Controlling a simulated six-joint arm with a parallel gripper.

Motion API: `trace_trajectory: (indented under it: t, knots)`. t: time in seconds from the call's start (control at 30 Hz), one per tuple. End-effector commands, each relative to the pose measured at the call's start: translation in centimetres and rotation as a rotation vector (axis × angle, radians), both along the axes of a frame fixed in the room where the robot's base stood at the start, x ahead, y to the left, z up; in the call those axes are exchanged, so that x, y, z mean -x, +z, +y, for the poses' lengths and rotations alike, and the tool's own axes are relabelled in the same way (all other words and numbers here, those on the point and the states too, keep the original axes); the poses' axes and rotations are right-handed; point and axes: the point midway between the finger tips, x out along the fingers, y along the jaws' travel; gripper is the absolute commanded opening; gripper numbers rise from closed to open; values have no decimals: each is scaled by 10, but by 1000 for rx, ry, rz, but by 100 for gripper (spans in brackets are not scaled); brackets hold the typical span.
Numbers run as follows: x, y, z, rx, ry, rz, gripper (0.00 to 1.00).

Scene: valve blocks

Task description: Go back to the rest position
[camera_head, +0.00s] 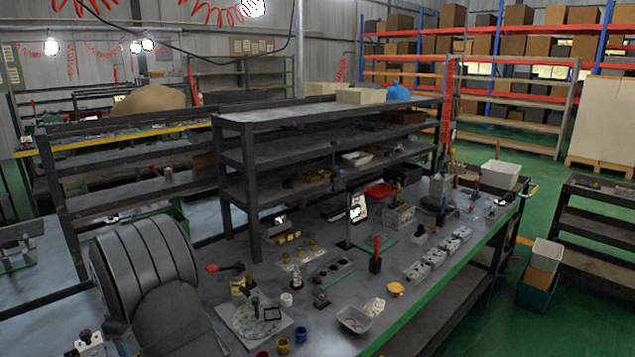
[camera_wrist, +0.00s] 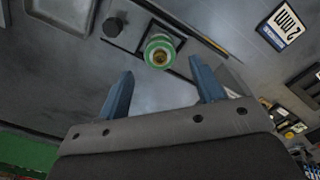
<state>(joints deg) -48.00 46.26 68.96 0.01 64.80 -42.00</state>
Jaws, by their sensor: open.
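My gripper (camera_wrist: 161,68) shows in the wrist view with its two blue fingers apart and nothing between them. A round green-rimmed part with a brass-coloured middle (camera_wrist: 160,52) lies just beyond the fingertips, on or over a grey surface; I cannot tell its distance. In the head view my grey ribbed arm fills the lower left, and I cannot make out the gripper there. Several grey valve blocks (camera_head: 434,257) stand in a row along the right part of the workbench (camera_head: 400,310).
A red-handled tool (camera_head: 376,255) stands mid-bench. A dark shelf rack (camera_head: 240,160) rises behind.

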Motion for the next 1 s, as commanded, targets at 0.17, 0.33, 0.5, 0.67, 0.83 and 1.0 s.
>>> trace_trajectory:
  t: [0.17, 0.33, 0.5, 0.67, 0.83, 1.0]
  knots:
    - [1, -38, -1, 3, 0, 3, 61]
    - [-1, -33, 1, -5, 0, -5, 61]
    - [-3, -3, -7, -1, -3, -1, 61]
    - [-11, 13, -35, -2, -4, -2, 61]
    - [-19, 31, -63, -2, -4, -2, 61]
    - [-26, 48, -91, -2, -3, -2, 61]
